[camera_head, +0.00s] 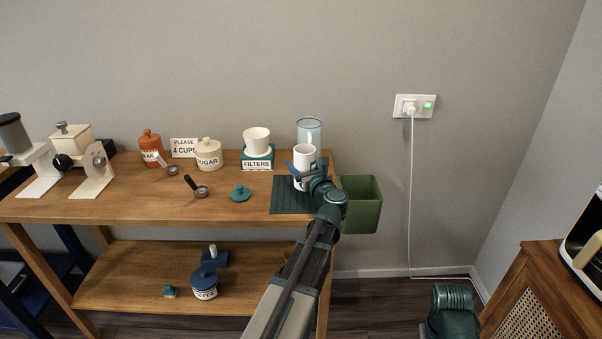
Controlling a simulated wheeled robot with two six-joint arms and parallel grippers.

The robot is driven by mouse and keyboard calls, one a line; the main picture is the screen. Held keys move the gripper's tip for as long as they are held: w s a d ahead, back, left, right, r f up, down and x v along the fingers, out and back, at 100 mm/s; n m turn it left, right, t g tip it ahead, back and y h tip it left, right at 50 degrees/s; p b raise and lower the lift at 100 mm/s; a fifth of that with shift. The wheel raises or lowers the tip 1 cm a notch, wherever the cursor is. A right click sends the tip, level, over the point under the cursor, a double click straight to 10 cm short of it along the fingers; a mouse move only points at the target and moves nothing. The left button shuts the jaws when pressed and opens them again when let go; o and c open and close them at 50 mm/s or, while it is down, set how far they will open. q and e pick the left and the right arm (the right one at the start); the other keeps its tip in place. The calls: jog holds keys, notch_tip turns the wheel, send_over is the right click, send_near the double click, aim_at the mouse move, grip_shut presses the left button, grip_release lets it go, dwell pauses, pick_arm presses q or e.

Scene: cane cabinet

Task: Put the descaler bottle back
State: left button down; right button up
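I cannot pick out a descaler bottle with certainty. A white mug-like vessel (304,152) is above or on the dark green ribbed mat (285,202) at the right end of the wooden table. My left gripper (306,168) is at this vessel, with its fingers at the vessel's sides. The wrist hides part of it, so I cannot tell whether the fingers grip it. The cane-fronted cabinet (528,322) at the lower right shows only in part, and its inside is hidden. My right gripper is not in view.
A pale blue clear container (309,126) stands behind the vessel. A green bin (363,205) is at the table's right end. A filters box (257,162) with a white cup (256,141), and a sugar jar (208,155), stand left. A white cord (411,200) hangs from the wall outlet.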

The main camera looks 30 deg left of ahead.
pick_arm(q)
notch_tip(320, 180, down, 2)
jog(key=shift+f+b, duration=0.15)
jog(key=shift+b, duration=0.5)
jog(key=shift+r, duration=0.2)
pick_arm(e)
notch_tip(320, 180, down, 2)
pick_arm(q)
jog(key=shift+f, duration=0.15)
grip_release()
jog(key=shift+r, duration=0.2)
jog(key=v, duration=1.2)
